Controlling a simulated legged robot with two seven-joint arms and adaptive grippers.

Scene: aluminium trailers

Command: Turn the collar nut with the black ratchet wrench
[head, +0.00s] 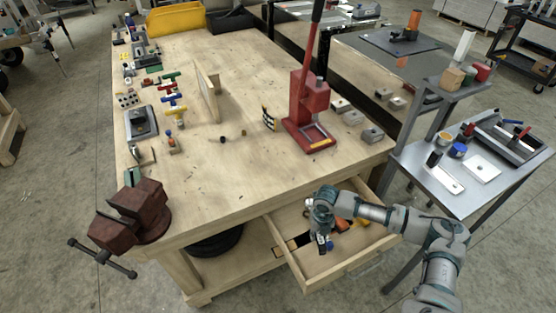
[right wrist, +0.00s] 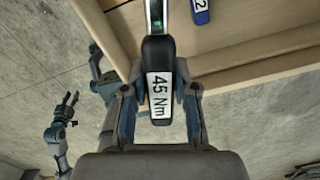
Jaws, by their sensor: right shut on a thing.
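My right gripper (head: 322,238) is over the open drawer at the bench's front right. In the right wrist view it (right wrist: 158,115) is shut on the black ratchet wrench (right wrist: 158,62), whose black handle carries a white "45 Nm" label. The wrench's shiny shaft runs up out of that picture, so its head is hidden. An arm at the left of the right wrist view ends in what looks like my left gripper (right wrist: 66,106), fingers apart and empty. The left gripper is not in the head view. I cannot pick out the collar nut among the small bench parts.
The open drawer (head: 312,277) holds other tools, among them a blue handle (right wrist: 201,12). A dark red vise (head: 140,212) stands at the front left corner. A red press (head: 308,105) stands at the bench's right. The bench middle (head: 225,175) is mostly clear.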

